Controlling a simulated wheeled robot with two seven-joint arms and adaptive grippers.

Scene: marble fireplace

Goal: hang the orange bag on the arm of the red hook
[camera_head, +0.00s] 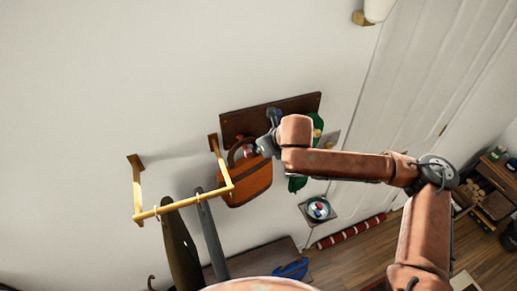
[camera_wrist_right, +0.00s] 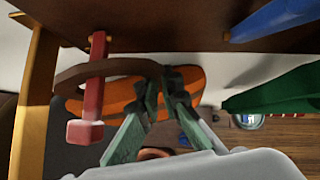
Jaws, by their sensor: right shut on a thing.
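The orange bag (camera_head: 247,187) hangs below the dark wooden board on the wall, with its brown handle (camera_wrist_right: 118,68) arched above it. The bag's orange body shows under the handle in the right wrist view (camera_wrist_right: 120,103). My right gripper (camera_head: 262,146) is shut on the handle at its right side; its fingers also show in the wrist view (camera_wrist_right: 166,84). The red hook (camera_wrist_right: 94,85) comes from the board, left of the fingers, and crosses the handle in the picture. I cannot tell whether the handle loop is around its arm. My left gripper is not in view.
The wooden board (camera_head: 301,103) also carries a blue hook (camera_wrist_right: 282,17), and a green item (camera_wrist_right: 285,92) hangs to the right. A yellow rail (camera_head: 184,205) juts out close on the left, with dark long items near it. A low bench (camera_head: 262,256) stands below.

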